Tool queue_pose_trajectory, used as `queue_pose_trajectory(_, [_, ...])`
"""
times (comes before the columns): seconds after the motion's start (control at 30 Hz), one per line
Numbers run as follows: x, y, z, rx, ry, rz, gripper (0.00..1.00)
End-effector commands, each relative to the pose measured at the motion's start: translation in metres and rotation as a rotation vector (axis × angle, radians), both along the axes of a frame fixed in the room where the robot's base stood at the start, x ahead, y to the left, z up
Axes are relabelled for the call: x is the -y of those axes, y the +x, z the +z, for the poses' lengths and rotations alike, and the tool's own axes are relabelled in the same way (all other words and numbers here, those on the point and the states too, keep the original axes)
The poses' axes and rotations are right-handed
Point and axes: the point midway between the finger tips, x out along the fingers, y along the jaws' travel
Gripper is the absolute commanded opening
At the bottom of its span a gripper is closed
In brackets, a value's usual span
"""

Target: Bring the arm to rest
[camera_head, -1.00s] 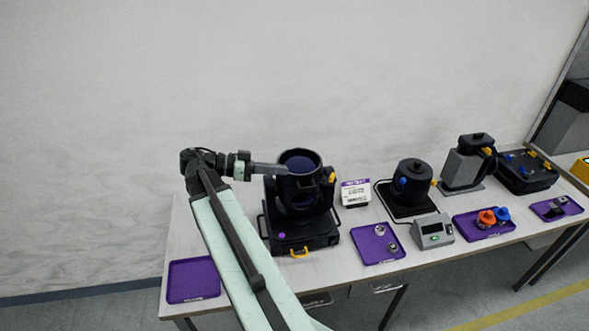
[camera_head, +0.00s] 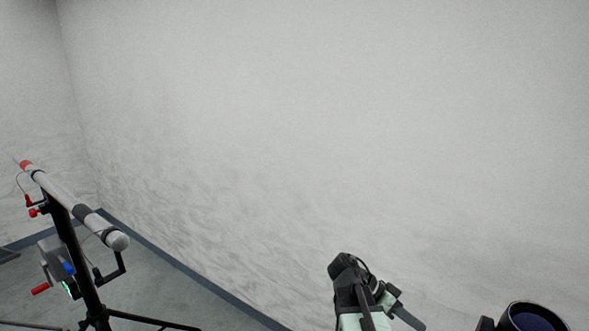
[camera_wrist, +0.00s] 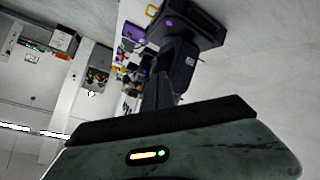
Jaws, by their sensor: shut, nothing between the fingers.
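My gripper (camera_head: 410,319) is at the bottom edge of the head view, right of centre, at the end of my raised arm. Its fingers are together with nothing between them, and they point to the lower right. The black moving-head lamp (camera_head: 532,318) shows only its round top at the bottom right corner. A clear gap lies between it and the gripper in that view.
The pale wall (camera_head: 300,130) fills most of the view. Open floor (camera_head: 150,285) lies at the lower left. The table is almost wholly out of the head view.

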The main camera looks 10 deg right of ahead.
Motion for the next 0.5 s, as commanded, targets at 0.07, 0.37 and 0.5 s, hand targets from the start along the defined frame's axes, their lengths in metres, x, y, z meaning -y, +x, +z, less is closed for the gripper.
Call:
queue_pose_trajectory(0.07, [-0.048,0.013,-0.041,-0.045,0.228,0.181,0.00])
queue_pose_trajectory(0.37, [-0.234,0.055,-0.124,-0.156,1.047,1.118,0.00])
queue_pose_trajectory(0.5, [-0.252,0.067,-0.125,-0.196,1.097,1.344,0.00])
